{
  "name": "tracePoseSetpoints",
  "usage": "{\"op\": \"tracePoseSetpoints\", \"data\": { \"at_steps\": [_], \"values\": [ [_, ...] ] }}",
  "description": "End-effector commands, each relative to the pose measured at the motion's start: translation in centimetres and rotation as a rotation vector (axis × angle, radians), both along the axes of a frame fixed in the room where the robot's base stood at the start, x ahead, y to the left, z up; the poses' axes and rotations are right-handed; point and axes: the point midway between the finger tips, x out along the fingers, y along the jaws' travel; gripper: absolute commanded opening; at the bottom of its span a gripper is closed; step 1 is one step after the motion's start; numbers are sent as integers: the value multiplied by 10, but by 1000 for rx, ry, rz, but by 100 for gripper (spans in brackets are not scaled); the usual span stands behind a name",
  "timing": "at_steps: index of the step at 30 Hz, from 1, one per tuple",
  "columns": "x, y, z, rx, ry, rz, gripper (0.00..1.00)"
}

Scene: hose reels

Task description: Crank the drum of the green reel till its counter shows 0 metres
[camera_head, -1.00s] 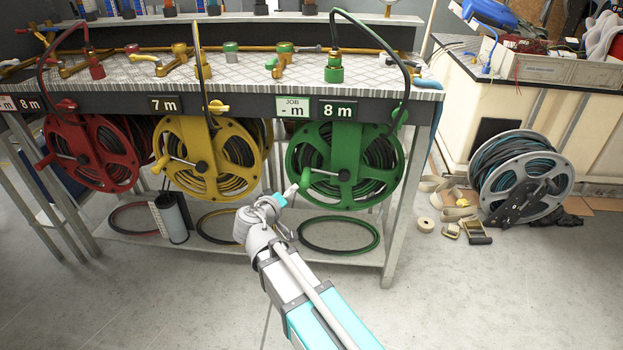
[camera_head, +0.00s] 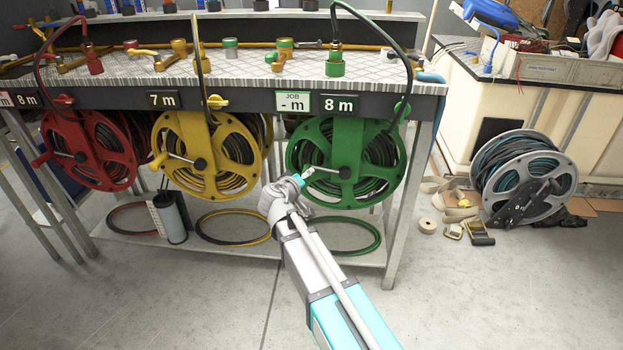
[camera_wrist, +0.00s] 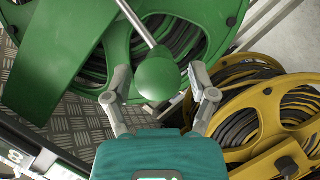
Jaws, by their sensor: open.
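The green reel (camera_head: 345,160) hangs under the bench edge, with its hose wound on the drum. Its counter (camera_head: 338,105) above it reads 8 m. A metal crank arm (camera_head: 327,170) runs from the hub to the left and ends in a round green knob (camera_wrist: 158,78). In the head view my gripper mostly covers the knob. My gripper (camera_wrist: 160,97) is open, with one finger on each side of the knob. In the wrist view gaps show between the knob and both fingertips. A JOB sign (camera_head: 293,102) beside the counter reads "- m".
The yellow reel (camera_head: 208,155), its counter (camera_head: 164,100) at 7 m, hangs close on the left. A red reel (camera_head: 88,150) is farther left. A green hose coil (camera_head: 340,250) lies on the lower shelf. A grey reel (camera_head: 525,180) stands on the floor at right.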

Motion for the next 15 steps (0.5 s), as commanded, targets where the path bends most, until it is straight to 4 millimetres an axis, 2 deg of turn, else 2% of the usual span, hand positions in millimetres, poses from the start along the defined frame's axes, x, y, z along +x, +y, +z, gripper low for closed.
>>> {"op": "tracePoseSetpoints", "data": {
  "at_steps": [1,6,15],
  "values": [
    [7,-2,-3,1,0,-2,74],
    [18,-6,-6,1,0,0,74],
    [21,-8,-6,0,0,0,74]
  ]
}}
